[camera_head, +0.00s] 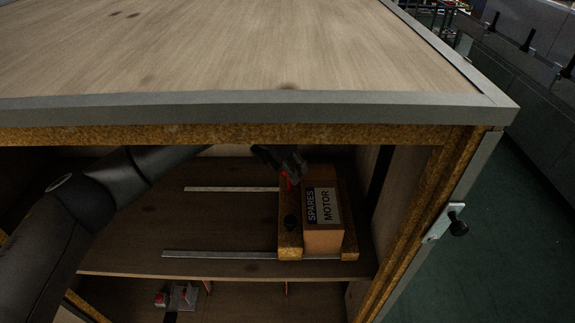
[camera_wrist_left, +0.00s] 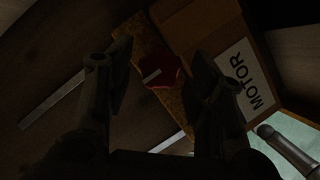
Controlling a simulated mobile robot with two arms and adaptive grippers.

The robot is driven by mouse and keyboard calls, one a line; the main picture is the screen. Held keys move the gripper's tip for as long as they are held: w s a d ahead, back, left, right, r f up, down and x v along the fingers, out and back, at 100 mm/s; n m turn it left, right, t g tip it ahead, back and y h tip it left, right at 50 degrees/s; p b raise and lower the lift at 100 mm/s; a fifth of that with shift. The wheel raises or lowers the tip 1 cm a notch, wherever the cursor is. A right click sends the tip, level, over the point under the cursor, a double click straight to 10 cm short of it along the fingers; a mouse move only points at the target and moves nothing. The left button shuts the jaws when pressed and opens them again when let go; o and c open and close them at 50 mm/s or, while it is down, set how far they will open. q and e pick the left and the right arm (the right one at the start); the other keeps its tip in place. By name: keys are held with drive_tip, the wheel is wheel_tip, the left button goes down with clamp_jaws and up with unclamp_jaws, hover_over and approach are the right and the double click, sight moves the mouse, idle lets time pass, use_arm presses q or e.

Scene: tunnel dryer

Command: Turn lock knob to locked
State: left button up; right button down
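A red knob (camera_wrist_left: 161,72) with a short white mark sits on the wooden front bar of a sliding carrier (camera_head: 289,248) on the shelf. In the head view only a bit of red (camera_head: 285,181) shows beside my left gripper (camera_head: 290,166). In the left wrist view my left gripper (camera_wrist_left: 155,92) is open, with one finger on each side of the red knob in the picture. I cannot tell whether either finger touches it. Which way the white mark counts as locked is not shown. My right gripper is not in view.
A cardboard box labelled SPARES MOTOR (camera_head: 322,242) sits in the carrier. Metal rails (camera_head: 220,254) run along the shelf (camera_head: 130,262). The cabinet top (camera_head: 270,104) overhangs my left arm. A latch with a black knob (camera_head: 457,226) is on the right side post.

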use_arm(q)
drive_tip(key=shift+o, duration=0.2)
drive_tip(key=s+a+r, duration=0.4)
drive_tip(key=s+a, duration=0.5)
drive_tip(key=a, duration=0.1)
drive_tip(key=shift+s+r, duration=0.25)
drive_tip(key=shift+s, duration=0.1)
idle(0.5)
